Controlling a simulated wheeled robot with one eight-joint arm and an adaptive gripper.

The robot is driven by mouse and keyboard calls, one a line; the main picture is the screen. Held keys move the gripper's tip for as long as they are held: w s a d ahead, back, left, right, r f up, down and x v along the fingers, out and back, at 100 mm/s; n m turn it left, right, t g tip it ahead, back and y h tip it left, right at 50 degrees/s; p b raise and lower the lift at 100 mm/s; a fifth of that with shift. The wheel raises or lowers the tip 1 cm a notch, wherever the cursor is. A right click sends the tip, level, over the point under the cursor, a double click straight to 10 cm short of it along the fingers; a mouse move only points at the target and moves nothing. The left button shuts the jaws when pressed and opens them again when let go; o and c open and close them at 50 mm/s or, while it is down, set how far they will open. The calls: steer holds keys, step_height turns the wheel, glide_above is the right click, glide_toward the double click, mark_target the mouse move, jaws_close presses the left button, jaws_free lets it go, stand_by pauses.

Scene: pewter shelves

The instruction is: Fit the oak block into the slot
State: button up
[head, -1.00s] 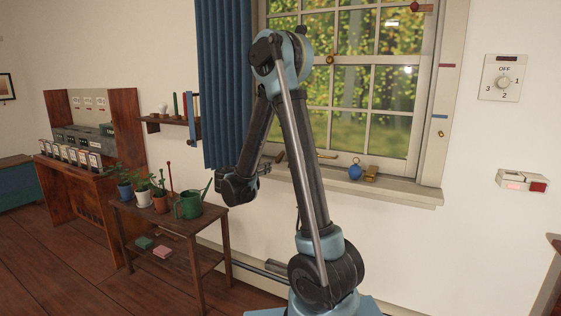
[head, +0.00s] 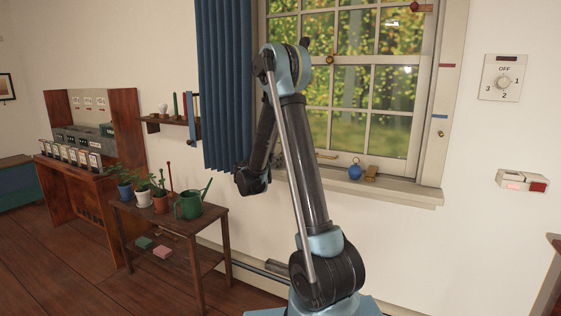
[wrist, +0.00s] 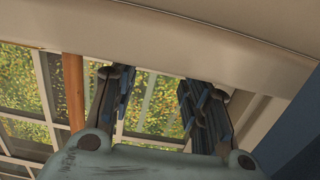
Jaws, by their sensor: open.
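My gripper (wrist: 160,84) is open in the wrist view, with its two dark fingers apart and only the window between them. An orange-brown wooden bar (wrist: 74,92) stands left of the fingers, outside them; I cannot tell whether it is the oak block. In the head view a small tan block (head: 371,172) lies on the window sill (head: 412,191), right of a blue round object (head: 355,171); its material is unclear. I cannot make out the slot.
A blue curtain (head: 226,95) hangs left of the window. A small table (head: 190,224) holds potted plants and a green watering can (head: 189,204). A narrow wall shelf (head: 152,122) is behind it. The wall right of the window carries a dial (head: 501,80).

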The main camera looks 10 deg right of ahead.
steer(key=shift+x, duration=2.65)
steer(key=shift+s+d+r, duration=0.1)
steer(key=shift+r, duration=0.05)
jaws_close()
